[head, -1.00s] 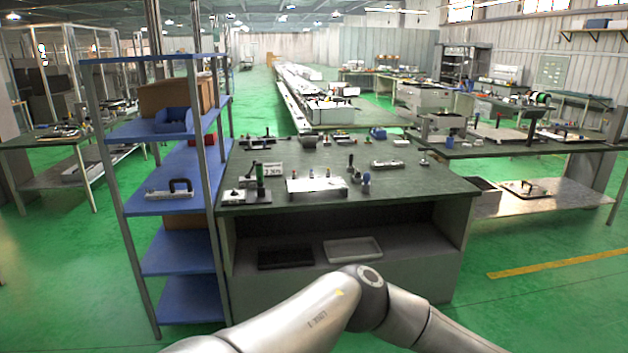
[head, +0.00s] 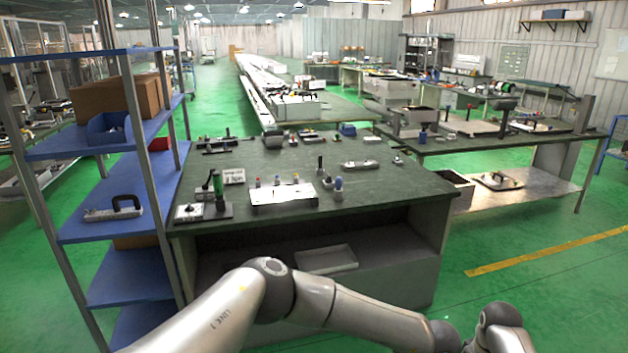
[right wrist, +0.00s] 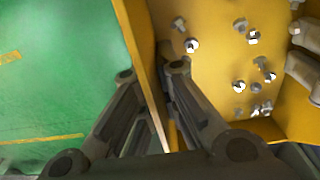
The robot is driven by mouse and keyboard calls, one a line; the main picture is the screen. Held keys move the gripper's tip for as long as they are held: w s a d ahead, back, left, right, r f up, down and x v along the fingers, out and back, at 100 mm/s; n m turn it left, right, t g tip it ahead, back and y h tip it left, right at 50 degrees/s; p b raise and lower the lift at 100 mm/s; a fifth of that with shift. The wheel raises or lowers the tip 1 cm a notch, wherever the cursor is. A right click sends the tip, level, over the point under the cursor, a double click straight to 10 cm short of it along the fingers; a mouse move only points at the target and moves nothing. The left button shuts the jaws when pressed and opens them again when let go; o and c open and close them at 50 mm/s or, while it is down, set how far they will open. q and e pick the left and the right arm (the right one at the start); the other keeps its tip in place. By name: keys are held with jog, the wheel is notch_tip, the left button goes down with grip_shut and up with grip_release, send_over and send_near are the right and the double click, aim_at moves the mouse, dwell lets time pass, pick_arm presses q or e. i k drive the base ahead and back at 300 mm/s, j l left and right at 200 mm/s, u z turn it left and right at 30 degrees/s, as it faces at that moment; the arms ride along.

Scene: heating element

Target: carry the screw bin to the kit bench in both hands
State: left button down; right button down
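The yellow screw bin (right wrist: 215,75) shows in the right wrist view, with several silver screws on its floor. My right gripper (right wrist: 152,70) straddles one bin wall, one finger outside and one inside, and looks shut on it. Light grey rounded shapes at that view's right edge are cut off; I cannot tell what they are. The bin and both grippers are out of the head view, where only my arm links show. A green-topped bench (head: 385,190) stands ahead with parts on it; I cannot tell whether it is the kit bench.
A blue shelf rack (head: 130,225) stands close on the left, holding a cardboard box (head: 115,98) and a blue bin (head: 108,128). Another bench (head: 480,147) with a lower shelf is at the right. Green floor with a yellow line (head: 545,250) is open at the front right.

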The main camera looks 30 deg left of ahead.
aim_at(403, 186)
jog(key=i+j, duration=1.9)
jog(key=i, duration=0.15)
jog(key=i+j, duration=0.15)
jog(key=i, duration=1.35)
